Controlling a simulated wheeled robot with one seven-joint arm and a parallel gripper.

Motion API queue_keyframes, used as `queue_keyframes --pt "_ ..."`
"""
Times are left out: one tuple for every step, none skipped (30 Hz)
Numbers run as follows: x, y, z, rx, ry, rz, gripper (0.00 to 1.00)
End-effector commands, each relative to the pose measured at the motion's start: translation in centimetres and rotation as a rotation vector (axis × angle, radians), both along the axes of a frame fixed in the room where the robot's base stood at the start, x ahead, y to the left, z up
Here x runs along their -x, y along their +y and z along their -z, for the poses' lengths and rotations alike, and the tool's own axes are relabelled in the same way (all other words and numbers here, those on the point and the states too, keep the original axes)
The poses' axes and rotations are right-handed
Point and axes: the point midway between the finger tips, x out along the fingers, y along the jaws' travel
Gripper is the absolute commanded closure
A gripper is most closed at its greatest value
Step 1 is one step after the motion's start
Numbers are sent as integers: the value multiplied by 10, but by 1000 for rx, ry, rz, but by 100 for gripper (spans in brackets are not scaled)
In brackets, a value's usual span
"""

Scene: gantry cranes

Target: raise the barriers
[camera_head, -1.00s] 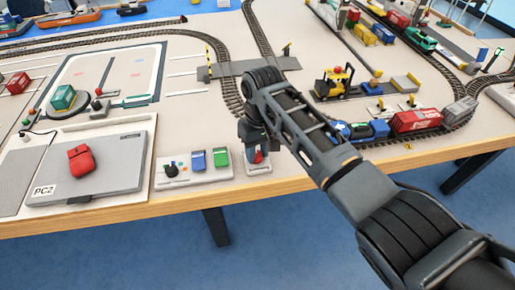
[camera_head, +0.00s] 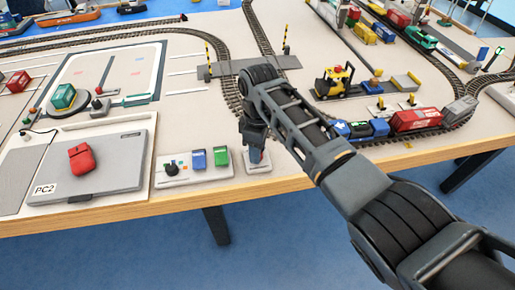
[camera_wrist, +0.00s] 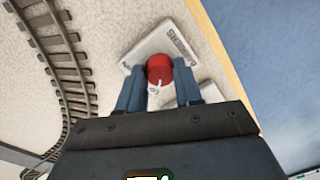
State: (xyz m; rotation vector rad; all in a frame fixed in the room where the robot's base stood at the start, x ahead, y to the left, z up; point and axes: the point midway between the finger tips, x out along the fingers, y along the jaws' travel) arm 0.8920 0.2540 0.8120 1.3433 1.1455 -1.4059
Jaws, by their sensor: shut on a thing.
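A small white control box (camera_head: 257,166) with a red knob sits at the table's front edge. In the wrist view, the box (camera_wrist: 181,42) carries printed lettering, partly readable as "Barriers", and the red knob (camera_wrist: 159,70) has a white pointer mark. My gripper (camera_wrist: 160,92) is shut on the knob, with a finger on each side; in the head view my gripper (camera_head: 256,150) largely hides it. At the level crossing, the left barrier (camera_head: 208,52) and right barrier (camera_head: 286,40), yellow and black striped, stand close to upright.
A laptop-like PC2 unit (camera_head: 110,170) with a red mouse-like object is further left. Curved track (camera_head: 228,95) runs behind my arm. A blue and red train (camera_head: 415,120) stands to the right.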

Motion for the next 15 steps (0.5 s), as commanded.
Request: queue_keyframes --pt "0 0 -1 -1 0 -13 96" --pt "0 0 -1 -1 0 -21 96" --pt "0 1 -1 -1 0 -28 96" --pt "0 1 -1 -1 0 -32 96" --pt "0 1 -1 -1 0 -37 96" --pt "0 1 -1 -1 0 -41 96" --pt "0 1 -1 -1 0 -44 96" --pt "0 1 -1 -2 0 -46 96" --pt "0 1 -1 -2 0 -47 96" --pt "0 1 -1 -2 0 -48 96" --pt "0 1 -1 -2 0 -48 96" --pt "0 1 -1 -2 0 -48 96" --pt "0 1 -1 -2 0 -48 96" --pt "0 1 -1 -2 0 -48 96" --pt "0 1 -1 -2 0 -48 96"
